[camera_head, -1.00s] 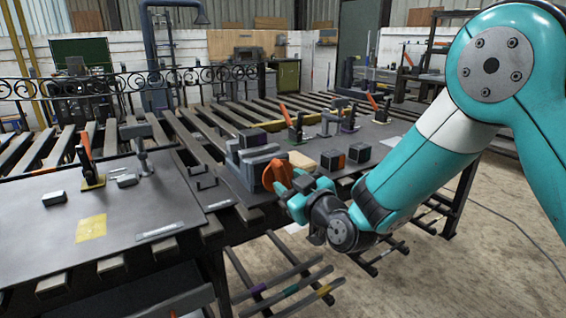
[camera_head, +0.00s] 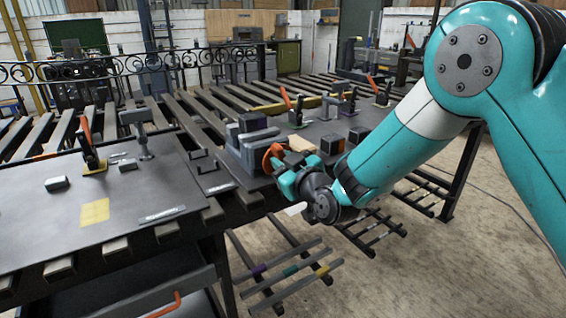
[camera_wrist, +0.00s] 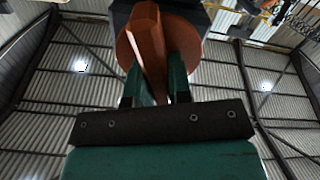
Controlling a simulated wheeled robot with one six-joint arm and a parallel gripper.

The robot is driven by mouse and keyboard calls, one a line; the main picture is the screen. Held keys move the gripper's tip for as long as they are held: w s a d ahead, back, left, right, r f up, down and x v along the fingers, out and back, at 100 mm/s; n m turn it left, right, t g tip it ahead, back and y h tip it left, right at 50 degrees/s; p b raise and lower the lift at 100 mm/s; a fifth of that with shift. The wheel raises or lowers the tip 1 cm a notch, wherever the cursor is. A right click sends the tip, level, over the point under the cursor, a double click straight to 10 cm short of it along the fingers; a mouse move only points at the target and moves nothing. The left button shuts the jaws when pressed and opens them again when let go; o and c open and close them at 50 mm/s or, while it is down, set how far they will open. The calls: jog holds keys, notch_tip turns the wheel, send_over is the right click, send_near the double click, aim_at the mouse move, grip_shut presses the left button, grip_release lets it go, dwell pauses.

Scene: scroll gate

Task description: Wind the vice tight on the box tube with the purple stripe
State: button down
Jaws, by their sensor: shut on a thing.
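The grey vice (camera_head: 248,150) stands at the near edge of the right-hand bench in the head view. A dark block with a purple tint (camera_head: 252,122) shows at the top of its jaws; I cannot tell how tightly it sits. The vice's orange handle (camera_head: 271,157) faces my arm. My gripper (camera_head: 284,174) is shut on this handle. In the wrist view, the green fingers (camera_wrist: 153,88) stand on both sides of the orange bar (camera_wrist: 150,45), with a round orange disc behind it. The fingers hide part of the handle.
Bars with purple (camera_head: 258,268), teal and yellow bands lie on a low rack below the bench. Dark blocks with orange marks (camera_head: 333,144) stand right of the vice. The left bench (camera_head: 60,225) holds an orange-handled clamp (camera_head: 90,145) and a yellow patch.

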jog(key=shift+m, duration=0.3)
jog(key=m+b, duration=0.1)
jog(key=m, duration=0.2)
jog(key=shift+d, duration=0.1)
jog(key=m, duration=0.5)
jog(key=shift+w, duration=0.15)
jog(key=m+p, duration=0.1)
jog(key=m, duration=0.3)
jog(key=shift+d+m, duration=0.15)
jog(key=shift+m, duration=0.15)
jog(key=m+p, duration=0.1)
jog(key=m, duration=0.2)
jog(key=shift+w+f+m, duration=0.1)
jog(key=shift+m, duration=0.2)
jog(key=m+p, duration=0.3)
jog(key=m, duration=0.1)
jog(key=shift+d+f+m, duration=0.1)
jog(key=shift+m, duration=0.2)
jog(key=m+p, duration=0.3)
jog(key=shift+f+m, duration=0.15)
jog(key=shift+m, duration=0.15)
jog(key=m+p, duration=0.4)
jog(key=shift+f, duration=0.1)
jog(key=shift+f+m+p, duration=0.15)
jog(key=shift+m+p, duration=0.75)
jog(key=shift+m, duration=0.3)
jog(key=shift+f+m+p, duration=0.15)
jog(key=shift+m+p, duration=0.7)
jog(key=shift+m, duration=0.35)
